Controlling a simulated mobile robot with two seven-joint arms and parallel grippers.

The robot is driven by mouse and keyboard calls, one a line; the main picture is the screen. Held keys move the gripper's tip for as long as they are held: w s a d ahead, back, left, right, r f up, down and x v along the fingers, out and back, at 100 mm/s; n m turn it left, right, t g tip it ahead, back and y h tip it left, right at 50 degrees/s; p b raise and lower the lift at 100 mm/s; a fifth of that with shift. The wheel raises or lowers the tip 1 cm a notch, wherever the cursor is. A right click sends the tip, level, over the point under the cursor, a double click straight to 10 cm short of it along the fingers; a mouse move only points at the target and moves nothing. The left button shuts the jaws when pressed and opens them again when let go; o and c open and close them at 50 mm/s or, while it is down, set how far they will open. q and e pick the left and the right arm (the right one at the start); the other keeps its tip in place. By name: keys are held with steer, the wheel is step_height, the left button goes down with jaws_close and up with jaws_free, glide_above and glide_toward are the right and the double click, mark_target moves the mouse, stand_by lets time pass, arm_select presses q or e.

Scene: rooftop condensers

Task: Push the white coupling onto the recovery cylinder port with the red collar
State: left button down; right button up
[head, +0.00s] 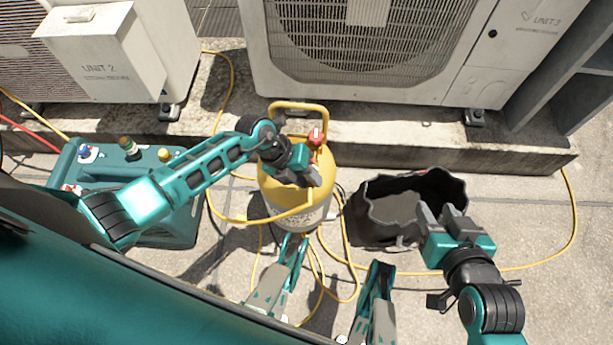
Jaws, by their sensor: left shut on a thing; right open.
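The yellow recovery cylinder (283,201) stands upright in the middle of the head view, with a yellow carrying frame on top. A red-collared port (317,136) shows at its top right. My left gripper (312,180) is over the cylinder's top, just below the red collar in the picture and apart from it. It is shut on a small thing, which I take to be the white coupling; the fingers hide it. A yellow hose curves up close to these fingers. My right gripper (434,211) is open and empty, over the near right part of the black bag.
The open black tool bag (372,220) stands right of the cylinder. A teal recovery machine (180,222) with coloured knobs stands left. Condenser units (370,50) on a concrete ledge line the back. Yellow hoses (540,262) lie across the floor; the floor at far right is mostly clear.

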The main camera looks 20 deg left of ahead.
arm_select(q)
steer(key=shift+w, duration=0.15)
steer(key=c, duration=0.8)
jaws_free()
steer(key=shift+o, duration=0.2)
steer(key=s+d+p, duration=0.1)
steer(key=s+p, duration=0.4)
steer(key=s, duration=0.2)
steer(key=shift+s+d, duration=0.25)
